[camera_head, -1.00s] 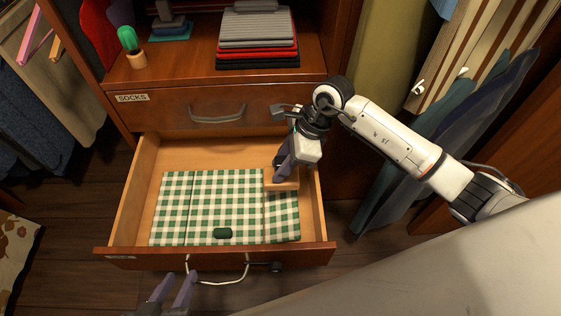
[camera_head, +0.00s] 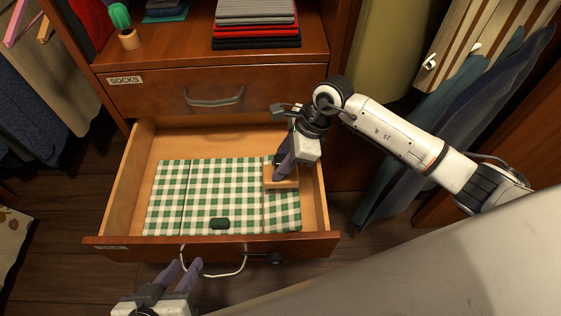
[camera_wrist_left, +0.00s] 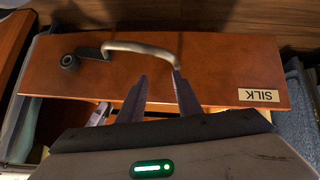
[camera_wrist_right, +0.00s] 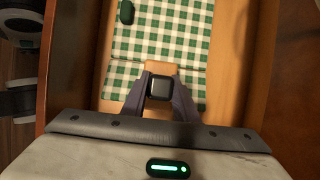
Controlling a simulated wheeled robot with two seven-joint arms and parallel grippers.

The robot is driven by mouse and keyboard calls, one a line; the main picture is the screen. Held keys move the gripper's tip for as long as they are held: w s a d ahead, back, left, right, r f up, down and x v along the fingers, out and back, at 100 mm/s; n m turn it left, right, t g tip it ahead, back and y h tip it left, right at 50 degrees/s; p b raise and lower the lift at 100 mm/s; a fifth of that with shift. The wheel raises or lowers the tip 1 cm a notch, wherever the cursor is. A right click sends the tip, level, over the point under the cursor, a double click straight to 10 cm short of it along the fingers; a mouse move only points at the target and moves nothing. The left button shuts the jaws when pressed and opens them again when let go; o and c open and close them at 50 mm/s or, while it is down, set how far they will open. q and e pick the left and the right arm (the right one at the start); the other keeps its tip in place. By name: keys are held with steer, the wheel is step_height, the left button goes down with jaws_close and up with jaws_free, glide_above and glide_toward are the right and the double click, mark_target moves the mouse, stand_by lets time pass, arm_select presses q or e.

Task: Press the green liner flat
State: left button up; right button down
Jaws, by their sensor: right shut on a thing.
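The green-and-white checked liner (camera_head: 225,190) lies in the open drawer (camera_head: 107,244), with crease lines near its left and right sides. A small dark green rounded object (camera_head: 220,223) rests on its front part. My right gripper (camera_head: 278,172) is shut on the black knob (camera_wrist_right: 159,86) of a wooden block (camera_head: 281,184), which sits on the liner's right part. The right wrist view shows the block (camera_wrist_right: 152,66) between liner and fingers. My left gripper (camera_head: 182,264) is open and empty before the drawer front, by its handle (camera_head: 226,275); its fingers (camera_wrist_left: 160,88) are apart.
A closed drawer labelled SOCKS (camera_head: 215,92) is above the open one. Hanging garments are at both sides. The drawer's back strip is bare.

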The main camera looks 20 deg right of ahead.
arm_select(q)
steer(key=shift+s+d+f+b, duration=0.15)
steer(key=shift+f+b, duration=0.3)
steer(key=shift+f, duration=0.15)
arm_select(e)
steer(key=shift+f, duration=0.5)
arm_select(q)
steer(key=shift+w+d+g+b, duration=0.25)
steer(key=shift+w+g+b, duration=0.05)
steer(key=shift+w+b, duration=0.1)
arm_select(e)
steer(key=shift+f, duration=0.5)
arm_select(q)
steer(key=shift+w+d+f+m+h+b, duration=0.15)
steer(key=shift+w+d+m+h+b, duration=0.35)
steer(key=shift+b, duration=0.7)
arm_select(e)
steer(key=shift+f, duration=1.65)
arm_select(q)
steer(key=shift+s+d+f+g+b, duration=0.25)
steer(key=shift+d+f+g+b, duration=0.25)
steer(key=shift+d+b, duration=0.25)
arm_select(e)
steer(key=shift+f, duration=0.85)
arm_select(q)
steer(key=shift+r, duration=0.1)
steer(key=shift+s+r, duration=0.1)
steer(key=shift+s, duration=0.05)
